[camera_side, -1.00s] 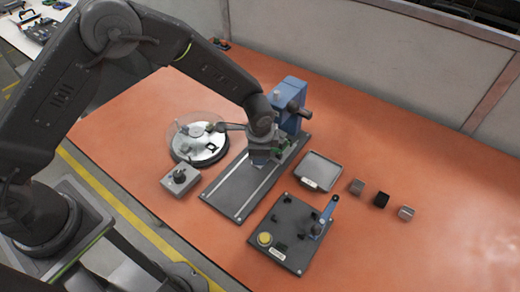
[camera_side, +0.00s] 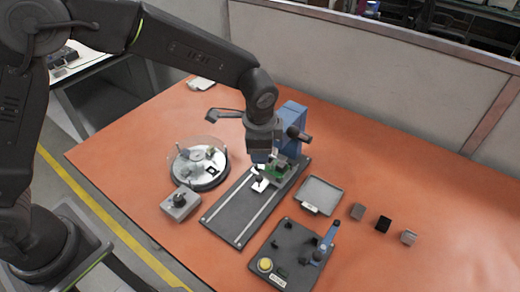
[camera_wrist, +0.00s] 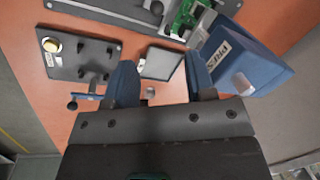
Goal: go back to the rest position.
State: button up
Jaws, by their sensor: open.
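My gripper (camera_side: 261,158) hangs above the dark rail plate (camera_side: 236,216), in front of the blue press (camera_side: 291,122). In the wrist view my gripper (camera_wrist: 160,72) shows two blue fingers spread apart with nothing between them. A green circuit board (camera_side: 279,170) sits at the press end of the rail plate, below and beside the fingers. It also shows in the wrist view (camera_wrist: 188,14), next to the press (camera_wrist: 240,62).
A round turntable (camera_side: 186,176) with a clear cover and a grey knob box (camera_side: 180,203) stand left. A grey tray (camera_side: 321,193), a fixture plate (camera_side: 283,259) with a blue lever, and several small blocks (camera_side: 383,224) lie right. The front right table is clear.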

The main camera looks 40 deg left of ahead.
jog(key=s+a+r+n+t+h, duration=0.1)
jog(key=s+a+r+n, duration=0.2)
jog(key=s+a+r, duration=0.3)
jog(key=s+a+r+n+t, duration=0.1)
jog(key=s+a+r+n, duration=0.2)
jog(key=r, duration=0.5)
jog(key=s+a+r+n+t, duration=0.1)
jog(key=s+a+n, duration=0.1)
jog(key=s, duration=0.5)
jog(key=s+a+n, duration=0.3)
jog(key=s+a, duration=0.1)
jog(key=s, duration=0.3)
jog(key=shift+a+r+t, duration=0.35)
jog(key=shift+r+t, duration=0.05)
dwell(0.7)
